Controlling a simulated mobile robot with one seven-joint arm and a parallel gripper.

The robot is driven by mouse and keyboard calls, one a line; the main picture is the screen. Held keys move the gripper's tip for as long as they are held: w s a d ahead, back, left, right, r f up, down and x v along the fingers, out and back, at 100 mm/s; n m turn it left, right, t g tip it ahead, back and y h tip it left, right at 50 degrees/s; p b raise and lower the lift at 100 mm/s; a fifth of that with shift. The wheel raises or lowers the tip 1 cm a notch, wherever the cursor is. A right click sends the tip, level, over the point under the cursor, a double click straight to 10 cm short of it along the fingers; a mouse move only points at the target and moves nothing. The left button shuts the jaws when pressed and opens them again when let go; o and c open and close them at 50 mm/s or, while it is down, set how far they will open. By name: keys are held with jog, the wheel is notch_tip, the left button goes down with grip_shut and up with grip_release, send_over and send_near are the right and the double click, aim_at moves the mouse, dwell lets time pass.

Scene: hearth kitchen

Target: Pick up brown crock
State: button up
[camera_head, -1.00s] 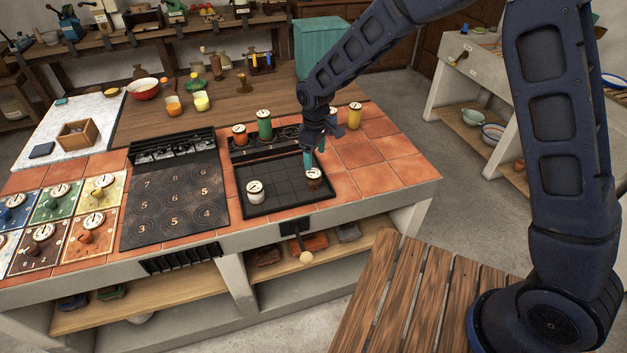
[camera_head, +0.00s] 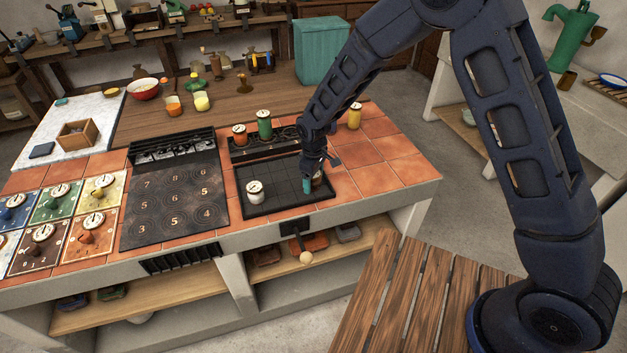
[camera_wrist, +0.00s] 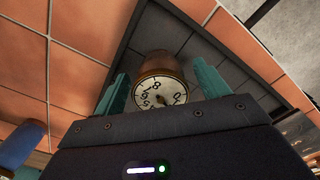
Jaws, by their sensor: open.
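The brown crock (camera_wrist: 161,66) has a white numbered dial on top and stands on the dark tray (camera_wrist: 195,22). In the wrist view it sits between the two teal fingers of my gripper (camera_wrist: 162,80), with one finger on each side. In the head view my gripper (camera_head: 312,185) is low over the right end of the tray (camera_head: 272,201) and hides most of the crock (camera_head: 318,179). The fingers are open, and contact with the crock is not clear.
A white crock (camera_head: 255,191) stands on the same tray at left. Orange (camera_head: 240,134) and green (camera_head: 264,124) crocks stand behind it, and a yellow crock (camera_head: 355,116) stands at the back right. Terracotta tiles (camera_head: 385,173) to the right are clear.

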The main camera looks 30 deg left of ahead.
jog(key=shift+f, duration=0.15)
jog(key=shift+c, duration=0.4)
jog(key=c, duration=1.1)
jog(key=shift+c, duration=0.2)
